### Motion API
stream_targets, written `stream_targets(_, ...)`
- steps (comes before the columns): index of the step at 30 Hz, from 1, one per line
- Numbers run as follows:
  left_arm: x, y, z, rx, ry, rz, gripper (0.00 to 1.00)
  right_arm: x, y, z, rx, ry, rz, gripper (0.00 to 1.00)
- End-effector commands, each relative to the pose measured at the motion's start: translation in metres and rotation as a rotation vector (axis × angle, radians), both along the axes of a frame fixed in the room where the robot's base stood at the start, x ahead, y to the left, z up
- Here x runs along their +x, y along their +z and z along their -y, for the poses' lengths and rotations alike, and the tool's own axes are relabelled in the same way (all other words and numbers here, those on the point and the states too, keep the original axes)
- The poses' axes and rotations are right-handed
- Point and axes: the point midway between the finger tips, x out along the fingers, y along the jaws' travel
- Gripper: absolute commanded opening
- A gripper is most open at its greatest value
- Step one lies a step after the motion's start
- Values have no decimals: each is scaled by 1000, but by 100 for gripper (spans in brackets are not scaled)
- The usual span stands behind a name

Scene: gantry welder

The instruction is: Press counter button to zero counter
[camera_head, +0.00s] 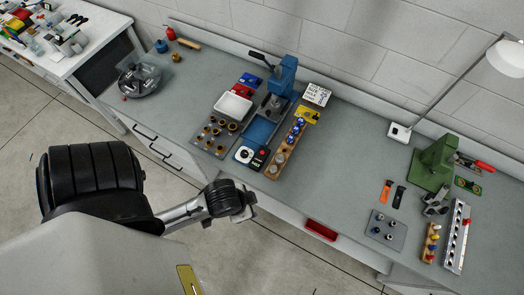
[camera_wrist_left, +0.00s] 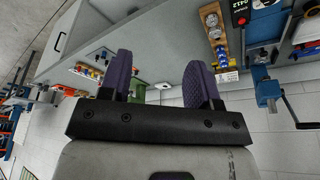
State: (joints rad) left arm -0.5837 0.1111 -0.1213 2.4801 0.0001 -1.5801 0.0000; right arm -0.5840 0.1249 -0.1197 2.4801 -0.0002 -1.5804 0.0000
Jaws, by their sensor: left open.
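The black counter (camera_head: 257,163) with a red button (camera_head: 262,152) stands near the front edge of the workbench, beside a white round dial. In the left wrist view the counter (camera_wrist_left: 239,6) shows at the top right, with white digits and its red button (camera_wrist_left: 241,20). My left gripper (camera_head: 248,206) is in front of the bench edge, below and left of the counter in the head view, apart from it. Its two purple fingers (camera_wrist_left: 161,78) are spread, with nothing between them. My right gripper is not in view.
A wooden strip with blue-topped parts (camera_head: 296,132) stands right of the counter, and a blue press (camera_head: 283,76) behind it. A tray of ringed parts (camera_head: 213,134) is to the left. A green press (camera_head: 436,163) stands farther right. The bench middle (camera_head: 345,150) is clear.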

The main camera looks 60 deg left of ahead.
Motion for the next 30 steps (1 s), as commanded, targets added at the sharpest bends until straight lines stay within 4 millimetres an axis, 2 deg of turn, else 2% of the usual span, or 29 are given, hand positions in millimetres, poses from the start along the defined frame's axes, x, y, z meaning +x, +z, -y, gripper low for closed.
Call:
stream_targets(2, 1, 0, 0, 1, 0, 2, 50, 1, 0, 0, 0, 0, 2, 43)
stream_targets(18, 1, 0, -5, 16, -8, 3, 0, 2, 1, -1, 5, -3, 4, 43)
stream_targets(30, 2, 1, -4, 11, -5, 4, 0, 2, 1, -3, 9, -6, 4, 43)
